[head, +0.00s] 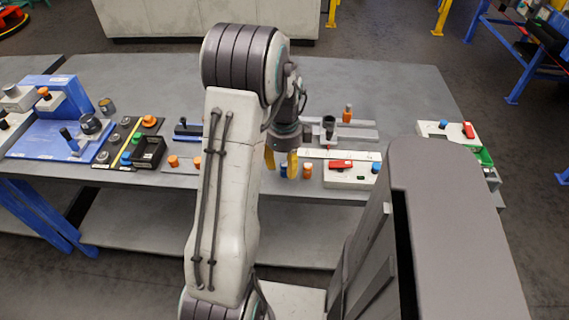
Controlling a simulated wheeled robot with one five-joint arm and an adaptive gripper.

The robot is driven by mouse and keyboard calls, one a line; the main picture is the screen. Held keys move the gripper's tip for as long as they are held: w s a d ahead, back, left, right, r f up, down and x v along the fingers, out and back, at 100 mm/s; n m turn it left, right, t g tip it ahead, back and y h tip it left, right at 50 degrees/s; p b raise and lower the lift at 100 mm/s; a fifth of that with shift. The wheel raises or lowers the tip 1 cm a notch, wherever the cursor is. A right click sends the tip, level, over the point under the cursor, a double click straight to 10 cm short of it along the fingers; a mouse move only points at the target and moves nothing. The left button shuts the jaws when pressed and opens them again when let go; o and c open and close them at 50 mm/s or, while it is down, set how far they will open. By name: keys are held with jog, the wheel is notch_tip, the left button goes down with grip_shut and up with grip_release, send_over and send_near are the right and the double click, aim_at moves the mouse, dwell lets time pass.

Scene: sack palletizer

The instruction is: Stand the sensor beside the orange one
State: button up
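My gripper (281,163) points down over the front of the grey table, its two yellow fingers apart. A small blue-topped piece (284,171) shows just beside the right finger, partly hidden by it. Whether it is between the fingers I cannot tell. A small orange-topped piece (307,171) stands just right of the gripper, at the front of a pale strip. Another orange-topped piece (347,114) stands upright farther back on a grey rail. Which of these is the sensor is not clear from this view.
A white box with a red switch (340,165) sits right of the gripper. A black panel with several knobs (130,140) and a blue fixture (60,110) lie on the left. A white box (447,132) stands on the right. The table's back (385,85) is clear.

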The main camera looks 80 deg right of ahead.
aim_at(284, 164)
jog(key=shift+r, duration=0.1)
notch_tip(284, 164, up, 12)
jog(key=p, duration=0.1)
dwell(0.7)
jog(key=w+a+r+n+h, duration=0.1)
jog(key=w+a+r+n, duration=0.1)
jog(key=w+a+n, duration=0.8)
jog(key=w+a+r+n, duration=0.3)
jog(key=w+a+n, duration=0.4)
jog(key=w, duration=0.5)
jog(key=s+a+f+n+t, duration=0.1)
jog(key=a+n+t, duration=0.2)
jog(key=a+n, duration=2)
jog(key=shift+f+n+y, duration=0.3)
jog(key=shift+f+y, duration=0.05)
jog(key=shift+y, duration=0.05)
